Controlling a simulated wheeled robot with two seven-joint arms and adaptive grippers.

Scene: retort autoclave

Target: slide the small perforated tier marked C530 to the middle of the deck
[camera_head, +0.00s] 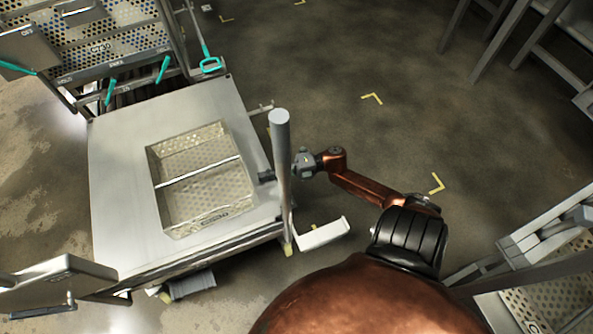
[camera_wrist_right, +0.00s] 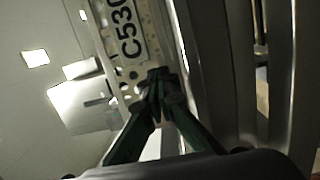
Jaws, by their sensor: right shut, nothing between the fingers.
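The small perforated tier (camera_head: 188,140) is an open pale metal basket with a bar across it. It sits upright on the flat grey metal deck (camera_head: 117,190), nearer the deck's right side than its left. Its C530 plate (camera_wrist_right: 127,35) shows large in the right wrist view. My right gripper (camera_head: 262,177) is at the tier's right side, reaching in past a grey upright post. In the wrist view its dark green fingers (camera_wrist_right: 157,88) are closed together with nothing between them, right at the plated wall; whether they touch it is unclear. My left gripper is not in view.
The thick grey post (camera_head: 281,150) stands at the deck's right edge beside my right forearm. A perforated rack (camera_head: 90,45) with teal handles stands beyond the deck. Bare deck lies left of the tier. Open floor lies to the right.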

